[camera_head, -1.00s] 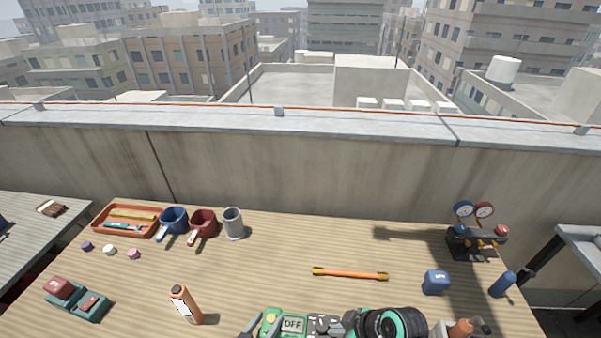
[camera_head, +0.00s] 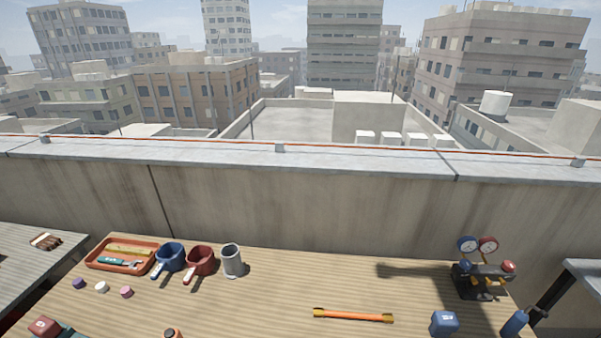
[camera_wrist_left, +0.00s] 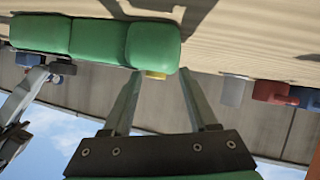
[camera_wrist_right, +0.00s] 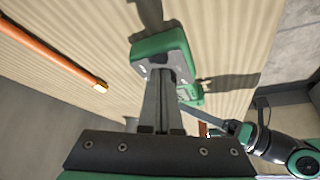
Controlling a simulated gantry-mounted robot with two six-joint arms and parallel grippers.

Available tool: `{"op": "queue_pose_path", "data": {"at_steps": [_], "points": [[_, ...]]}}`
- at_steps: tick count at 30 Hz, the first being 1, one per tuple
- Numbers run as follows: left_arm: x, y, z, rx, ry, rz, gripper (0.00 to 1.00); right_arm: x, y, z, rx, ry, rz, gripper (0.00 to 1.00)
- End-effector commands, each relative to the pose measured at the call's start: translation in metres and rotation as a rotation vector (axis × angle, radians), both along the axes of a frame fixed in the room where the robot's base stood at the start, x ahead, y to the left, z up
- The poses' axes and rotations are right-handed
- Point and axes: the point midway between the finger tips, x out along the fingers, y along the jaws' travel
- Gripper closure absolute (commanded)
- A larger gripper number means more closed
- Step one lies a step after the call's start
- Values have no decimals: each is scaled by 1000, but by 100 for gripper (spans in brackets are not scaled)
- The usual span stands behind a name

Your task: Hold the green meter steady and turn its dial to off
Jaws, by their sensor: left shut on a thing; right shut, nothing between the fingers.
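My left gripper (camera_wrist_left: 158,72) is shut on the meter's end, one finger on each side. In the right wrist view the green meter (camera_wrist_right: 158,46) is right at the tips of my right gripper (camera_wrist_right: 162,72). The right fingers are together with nothing between them; I cannot tell whether they touch the meter. The dial and display are hidden in both wrist views. The meter and both grippers are out of the head view.
An orange rod (camera_head: 352,315) lies mid-table. A gauge set (camera_head: 482,278) and blue block (camera_head: 444,322) are at the right. A grey mug (camera_head: 232,261), red mug (camera_head: 200,262), blue mug (camera_head: 170,258) and orange tray (camera_head: 94,262) stand at the back left. A wall edges the table.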

Motion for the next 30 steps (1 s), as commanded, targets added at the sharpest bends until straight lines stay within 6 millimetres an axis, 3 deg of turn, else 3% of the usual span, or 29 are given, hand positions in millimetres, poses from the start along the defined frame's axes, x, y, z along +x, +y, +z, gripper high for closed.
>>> {"op": "queue_pose_path", "data": {"at_steps": [1,13,23,30], "points": [[-5,-2,-9,6,21,-8,100,1,0,4,0,-4,-1,100],[-5,-1,-9,6,21,-8,100,1,0,54,0,-4,-1,100],[-5,-1,-9,6,21,-8,100,0,0,58,-2,-1,0,100],[-5,-1,-9,6,21,-8,100,-18,19,68,-2,-2,1,100]]}}
